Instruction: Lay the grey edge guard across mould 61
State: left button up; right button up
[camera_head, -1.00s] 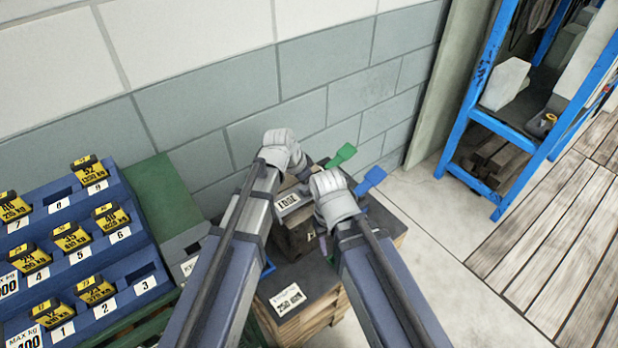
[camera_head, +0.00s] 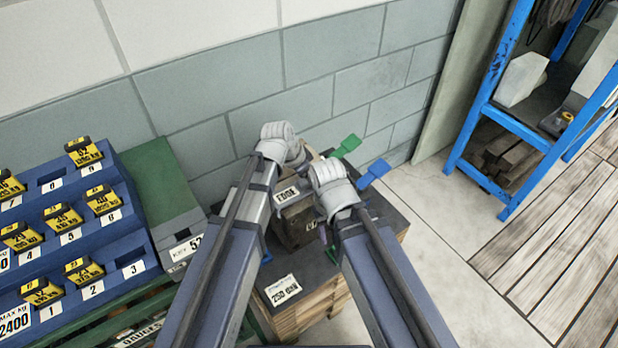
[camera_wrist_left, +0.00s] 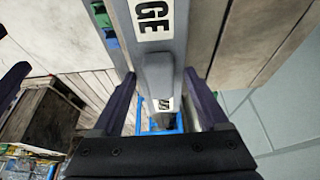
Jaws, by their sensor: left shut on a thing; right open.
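The grey edge guard (camera_wrist_left: 157,70), a long bar with a white label ending in "GE", lies between the fingers of my left gripper (camera_wrist_left: 163,112) in the left wrist view. My left gripper is shut on it. In the head view its label (camera_head: 286,193) shows between my two arms, and my left wrist hides the left fingers. My right gripper (camera_head: 326,236) is open, mostly hidden under its own wrist. A dark brown block (camera_head: 299,228) stands below the label. I cannot read the number 61 on anything.
A dark-topped wooden pallet stack (camera_head: 310,308) bears a weight label. A blue numbered rack (camera_head: 115,195) and a green case (camera_head: 160,180) stand left. A blue shelf (camera_head: 478,110) stands right, beyond free floor.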

pick_arm(q)
jog(key=shift+f+b, duration=1.05)
jog(key=shift+f, duration=0.15)
jog(key=o, duration=1.2)
jog(key=shift+c, duration=0.2)
jog(key=shift+r, duration=0.15)
jog(key=p+v, duration=0.7)
jog(key=shift+s+a+r, duration=0.15)
jog(key=shift+a+r, duration=0.05)
jog(key=shift+r, duration=0.05)
jog(key=s+a+f+n+g+y, duration=0.1)
jog(key=s+a+n+y, duration=0.1)
jog(key=s+a+n, duration=0.4)
jog(key=s+a+f+n+g+y, duration=0.15)
jog(key=s+a+n, duration=0.3)
jog(key=a, duration=0.45)
jog(key=s+d+m+y, duration=0.1)
jog(key=s+d+m, duration=0.2)
jog(key=d, duration=0.8)
jog(key=shift+s+d+r, duration=0.25)
jog(key=shift+s+r, duration=0.2)
jog(key=shift+s, duration=0.45)
